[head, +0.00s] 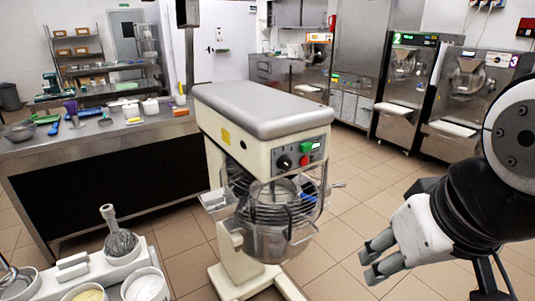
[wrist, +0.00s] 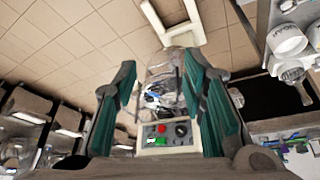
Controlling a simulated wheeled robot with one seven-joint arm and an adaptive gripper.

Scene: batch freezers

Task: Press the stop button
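A cream planetary mixer (head: 262,105) stands in the middle of the head view. Its front panel carries a red button (head: 304,160), a green button (head: 306,147) just above it, and a black knob (head: 284,162) to the left. The wrist view shows the panel upside down between my fingers, with the red button (wrist: 161,128), green button (wrist: 152,140) and black knob (wrist: 181,130) in sight. My gripper (head: 376,257) is open and empty, to the right of the mixer and lower than the panel, apart from it. No button is hidden.
A wire guard and steel bowl (head: 280,235) sit under the mixer head. A steel counter (head: 100,135) with utensils stands at left. A white stand with tubs (head: 105,270) is at lower left. Batch freezers (head: 405,85) line the back right. Tiled floor lies free right of the mixer.

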